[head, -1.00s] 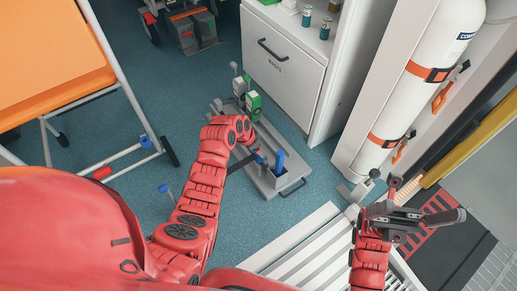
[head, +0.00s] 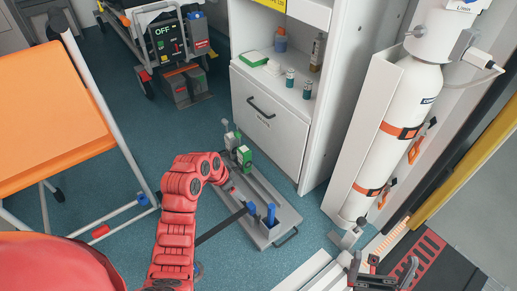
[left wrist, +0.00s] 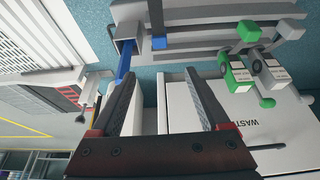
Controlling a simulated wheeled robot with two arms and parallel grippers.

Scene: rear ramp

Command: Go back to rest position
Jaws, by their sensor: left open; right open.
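My left arm reaches in over the floor in the head view, and its gripper is mostly hidden behind its own red links there. In the left wrist view my left gripper (left wrist: 164,98) is open, its two dark fingers apart with nothing between them. My right gripper (head: 382,275) is at the lower right edge of the head view, open and empty, and partly cut off. A grey wheel-less tray (head: 275,232) lies on the floor by my left arm. It carries a green block (head: 244,156) and a blue post (head: 271,213).
A white waste cabinet (head: 275,125) stands behind the tray, with small bottles (head: 289,77) on its shelf. A white gas cylinder (head: 405,110) is strapped upright at right. An orange-topped stretcher (head: 50,135) stands at left. Blue floor lies open between stretcher and tray.

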